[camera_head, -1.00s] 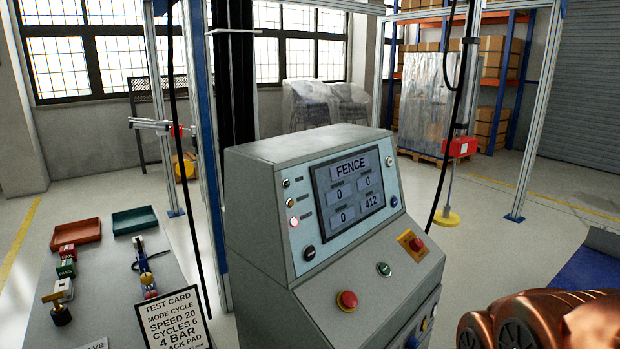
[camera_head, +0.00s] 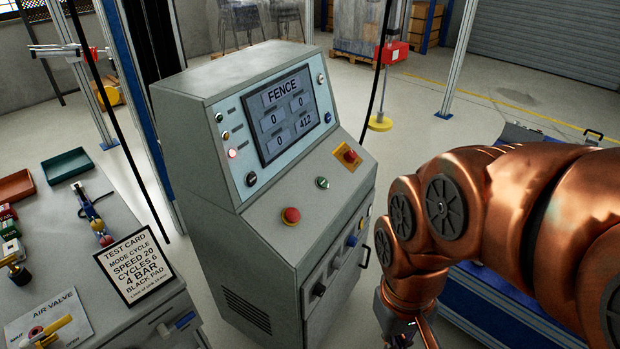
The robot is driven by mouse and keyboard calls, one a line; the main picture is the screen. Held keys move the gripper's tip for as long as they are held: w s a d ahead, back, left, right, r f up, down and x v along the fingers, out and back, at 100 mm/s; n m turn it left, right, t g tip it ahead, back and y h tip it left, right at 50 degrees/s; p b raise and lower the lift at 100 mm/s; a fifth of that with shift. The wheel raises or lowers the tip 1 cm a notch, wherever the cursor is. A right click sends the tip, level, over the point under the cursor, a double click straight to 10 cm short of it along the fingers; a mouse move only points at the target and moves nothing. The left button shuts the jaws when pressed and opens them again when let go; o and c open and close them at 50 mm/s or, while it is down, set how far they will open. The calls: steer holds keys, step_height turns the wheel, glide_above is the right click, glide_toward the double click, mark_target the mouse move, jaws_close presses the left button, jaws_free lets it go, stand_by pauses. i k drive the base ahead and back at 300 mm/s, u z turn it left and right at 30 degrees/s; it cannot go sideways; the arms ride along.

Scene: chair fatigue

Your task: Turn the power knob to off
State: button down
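The grey control cabinet (camera_head: 200,130) stands in the middle, its screen (camera_head: 285,115) reading FENCE with values 0, 0, 0 and 412. A black knob (camera_head: 252,179) sits at the panel's lower left and a blue knob (camera_head: 328,117) at its right. The lower front face carries a black knob (camera_head: 319,290) and a blue one (camera_head: 351,241). Their labels are too small to read, so I cannot tell which is the power knob. My gripper (camera_head: 408,338) hangs at the bottom edge, right of the cabinet and apart from it; its fingertips are cut off.
A red button (camera_head: 291,215), a green button (camera_head: 323,183) and a red stop button on yellow (camera_head: 349,156) sit on the sloped ledge. A handle (camera_head: 365,254) juts from the cabinet's right side. A side table (camera_head: 130,220) with a test card (camera_head: 133,267) stands left.

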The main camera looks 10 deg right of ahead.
mark_target(350, 156)
steer(key=z, duration=0.4)
steer(key=k, duration=0.5)
steer(key=z, duration=0.4)
steer(key=i, duration=0.85)
steer(key=u, duration=1.2)
steer(key=i, duration=0.45)
steer(key=u, duration=0.55)
